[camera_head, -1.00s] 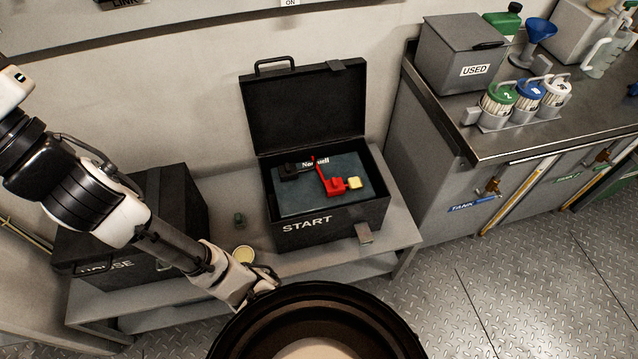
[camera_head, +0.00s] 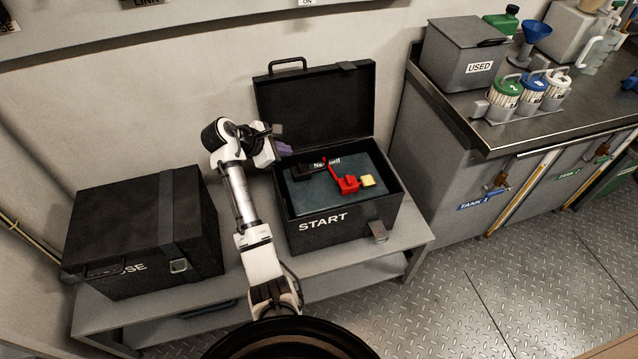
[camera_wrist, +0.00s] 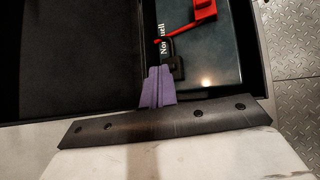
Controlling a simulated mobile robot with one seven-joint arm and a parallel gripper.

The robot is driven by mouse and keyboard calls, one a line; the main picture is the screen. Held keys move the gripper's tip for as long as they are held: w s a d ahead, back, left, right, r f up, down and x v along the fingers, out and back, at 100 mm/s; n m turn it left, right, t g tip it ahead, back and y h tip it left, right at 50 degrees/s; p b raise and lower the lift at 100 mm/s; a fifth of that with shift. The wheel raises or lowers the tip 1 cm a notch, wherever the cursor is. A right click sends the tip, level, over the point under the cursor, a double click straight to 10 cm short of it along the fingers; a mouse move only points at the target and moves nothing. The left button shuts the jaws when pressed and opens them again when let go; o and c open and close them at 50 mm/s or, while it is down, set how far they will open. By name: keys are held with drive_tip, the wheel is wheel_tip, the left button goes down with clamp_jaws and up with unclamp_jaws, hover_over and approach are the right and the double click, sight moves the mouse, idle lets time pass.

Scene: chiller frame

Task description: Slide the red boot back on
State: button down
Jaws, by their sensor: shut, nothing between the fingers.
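The red boot (camera_head: 348,184) lies on top of the dark battery (camera_head: 330,196) in the open START box (camera_head: 345,220), with a red cable running up from it. A small yellow block (camera_head: 368,181) sits right against or beside it; I cannot tell what is under the boot. In the wrist view the boot (camera_wrist: 203,10) is at the top edge, partly cut off. A black terminal piece (camera_head: 302,172) is on the battery's left side. My gripper (camera_head: 285,149), with purple fingers, is shut and empty above the box's back left, short of the boot; its fingers (camera_wrist: 157,88) point toward the box.
The box's open lid (camera_head: 317,108) stands upright behind it. A closed black case (camera_head: 145,220) is on the bench to the left. The counter at right holds a USED bin (camera_head: 470,68) and several jugs. The bench shelf (camera_head: 355,255) in front of the box is mostly bare.

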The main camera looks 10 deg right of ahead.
drive_tip(key=s+d+f+g, duration=0.3)
drive_tip(key=s+f, duration=0.1)
drive_tip(key=s, duration=0.1)
drive_tip(key=shift+g+h, duration=0.3)
drive_tip(key=shift+g, duration=0.1)
drive_tip(key=shift+w+d+f, duration=0.1)
drive_tip(key=shift+d+f, duration=0.05)
approach(346, 183)
drive_tip(key=f, duration=0.4)
drive_tip(key=shift+d+p, duration=0.35)
drive_tip(key=shift+d, duration=1.15)
drive_tip(key=shift+w+d+p, duration=0.1)
drive_tip(key=shift+d+p, duration=0.25)
drive_tip(key=shift+d, duration=0.25)
drive_tip(key=d+p, duration=0.1)
drive_tip(key=d, duration=0.2)
drive_tip(key=d+p, duration=0.1)
drive_tip(key=d, duration=0.3)
drive_tip(key=shift+w, duration=0.2)
drive_tip(key=shift+d+r, duration=0.1)
